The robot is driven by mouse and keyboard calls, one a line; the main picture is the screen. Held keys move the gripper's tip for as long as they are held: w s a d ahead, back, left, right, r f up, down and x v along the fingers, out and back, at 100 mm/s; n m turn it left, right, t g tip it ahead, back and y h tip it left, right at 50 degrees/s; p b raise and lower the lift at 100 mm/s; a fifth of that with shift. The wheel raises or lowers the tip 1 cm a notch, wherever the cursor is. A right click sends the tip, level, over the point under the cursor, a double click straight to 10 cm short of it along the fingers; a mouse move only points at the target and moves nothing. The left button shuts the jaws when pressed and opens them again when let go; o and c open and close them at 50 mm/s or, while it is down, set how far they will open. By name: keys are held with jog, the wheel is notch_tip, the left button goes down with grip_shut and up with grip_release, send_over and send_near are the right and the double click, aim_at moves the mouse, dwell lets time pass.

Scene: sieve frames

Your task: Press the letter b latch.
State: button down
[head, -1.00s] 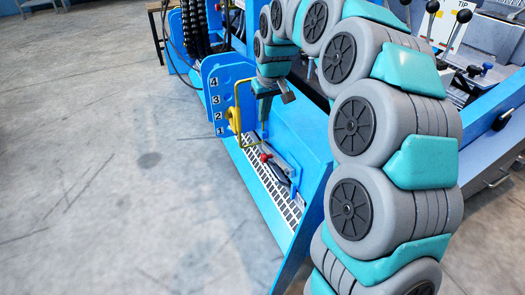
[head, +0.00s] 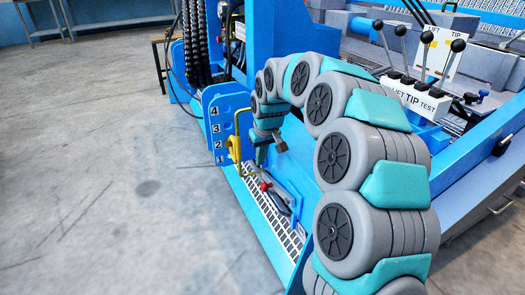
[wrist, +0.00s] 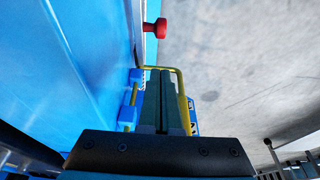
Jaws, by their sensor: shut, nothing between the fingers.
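No letter b can be read in either view, so I cannot tell for sure which part is the letter b latch. A yellow bent handle (head: 235,148) sits on a blue plate (head: 213,112) marked 1 to 4. In the wrist view the yellow handle (wrist: 182,88) shows beside and behind my fingers. My gripper (head: 260,162) is shut and empty, right of the plate and above a red knob (head: 265,186). In the wrist view my gripper (wrist: 160,76) points toward the red knob (wrist: 157,27), apart from it. Whether the fingers touch the yellow handle is unclear.
Black-knobbed levers (head: 418,50) stand on a panel at the upper right. Black hoses (head: 190,50) hang behind the plate. The concrete floor (head: 110,190) at left is open.

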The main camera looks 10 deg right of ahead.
jog(key=f, duration=0.5)
jog(key=shift+s+d+b, duration=0.1)
jog(key=shift+s+b, duration=0.15)
jog(key=shift+b, duration=0.1)
jog(key=shift+s+d+f, duration=0.1)
jog(key=shift+s+f, duration=0.2)
jog(key=shift+f, duration=0.2)
jog(key=shift+f+p, duration=0.1)
jog(key=shift+p, duration=0.2)
